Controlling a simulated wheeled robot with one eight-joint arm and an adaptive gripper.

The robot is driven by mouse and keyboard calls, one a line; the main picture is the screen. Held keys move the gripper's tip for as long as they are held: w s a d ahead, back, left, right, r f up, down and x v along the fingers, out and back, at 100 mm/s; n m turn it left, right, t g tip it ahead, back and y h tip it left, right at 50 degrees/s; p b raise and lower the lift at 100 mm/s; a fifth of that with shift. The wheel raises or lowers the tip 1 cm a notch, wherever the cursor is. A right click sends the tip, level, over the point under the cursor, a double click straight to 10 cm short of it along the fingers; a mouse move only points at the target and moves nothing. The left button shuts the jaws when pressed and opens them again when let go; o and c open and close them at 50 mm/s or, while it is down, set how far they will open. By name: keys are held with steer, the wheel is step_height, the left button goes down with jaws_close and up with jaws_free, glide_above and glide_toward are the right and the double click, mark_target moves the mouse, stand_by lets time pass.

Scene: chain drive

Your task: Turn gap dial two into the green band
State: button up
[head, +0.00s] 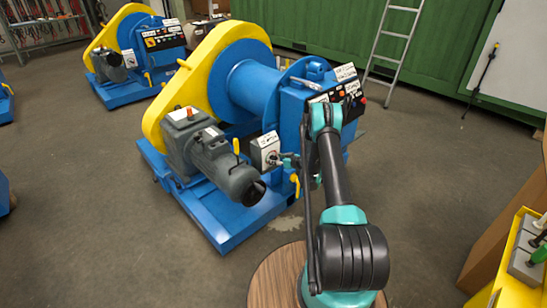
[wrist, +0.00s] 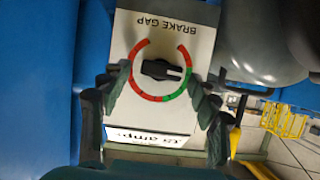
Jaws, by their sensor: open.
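A white box lettered BRAKE GAP (wrist: 180,28) fills the middle of the wrist view, its lettering upside down. Its dial has a black knob (wrist: 160,70) lying nearly level, with a pale mark towards its right end. A red arc (wrist: 136,80) rings the knob, with a green band (wrist: 182,86) at the right and lower right. The pale mark faces right, near the green's upper end. I see no number on this dial. My gripper (wrist: 160,82) is open, its fingers on either side of the knob and apart from it. In the head view, my gripper (head: 287,160) is beside the white box (head: 265,152).
The box sits on a blue and yellow winch (head: 243,85) beside a grey motor (head: 215,160). A yellow lever (head: 295,183) is close below my gripper. A second winch (head: 130,50) stands behind left, a ladder (head: 395,38) behind right.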

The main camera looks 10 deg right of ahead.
steer(key=shift+w+a, duration=0.15)
steer(key=shift+w, duration=0.05)
steer(key=c, duration=1.2)
steer(key=shift+o, duration=0.2)
steer(key=shift+d+f+m+y, duration=0.1)
steer(key=shift+d+m+y, duration=0.1)
steer(key=shift+m+y, duration=0.25)
steer(key=shift+m+g, duration=0.4)
steer(key=shift+m, duration=0.15)
steer(key=o, duration=1.2)
steer(key=shift+c, duration=0.2)
